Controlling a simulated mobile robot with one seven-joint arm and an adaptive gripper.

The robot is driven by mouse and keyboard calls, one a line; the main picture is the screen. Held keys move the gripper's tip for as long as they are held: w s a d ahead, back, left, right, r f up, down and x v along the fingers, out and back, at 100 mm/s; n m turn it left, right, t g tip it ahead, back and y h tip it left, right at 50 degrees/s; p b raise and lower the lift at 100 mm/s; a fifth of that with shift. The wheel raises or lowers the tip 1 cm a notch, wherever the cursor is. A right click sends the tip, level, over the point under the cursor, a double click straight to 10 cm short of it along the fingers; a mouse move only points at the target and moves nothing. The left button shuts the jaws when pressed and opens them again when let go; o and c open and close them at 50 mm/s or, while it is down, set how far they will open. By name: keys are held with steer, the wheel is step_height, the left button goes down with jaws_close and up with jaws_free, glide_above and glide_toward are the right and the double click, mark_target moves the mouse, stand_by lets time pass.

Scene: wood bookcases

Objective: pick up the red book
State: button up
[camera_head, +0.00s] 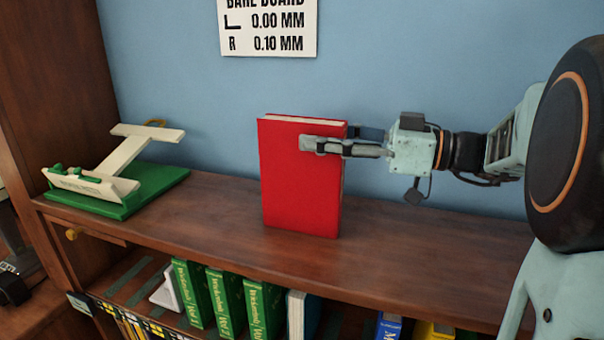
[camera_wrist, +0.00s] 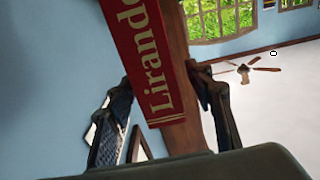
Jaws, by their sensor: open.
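The red book (camera_head: 299,187) stands upright on the top shelf of the bookcase, with its front cover facing the head camera. My gripper (camera_head: 325,141) reaches in from the right at the book's upper right edge. One finger lies in front of the cover, and the other shows behind the right edge. In the wrist view the red spine (camera_wrist: 146,60) with gold lettering lies between my two fingers (camera_wrist: 165,110). The fingers are open, with a gap visible on the left finger's side. The far finger is partly hidden by the book in the head view.
A green and white stand (camera_head: 115,190) sits on the shelf at the left. The wooden top shelf (camera_head: 420,255) is clear to the right of the book. Green books (camera_head: 225,300) stand on the shelf below. A blue wall (camera_head: 400,60) with a sign (camera_head: 268,30) is behind.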

steer(key=x, duration=0.4)
steer(key=shift+p, duration=0.4)
jaws_close()
steer(key=shift+r, duration=0.15)
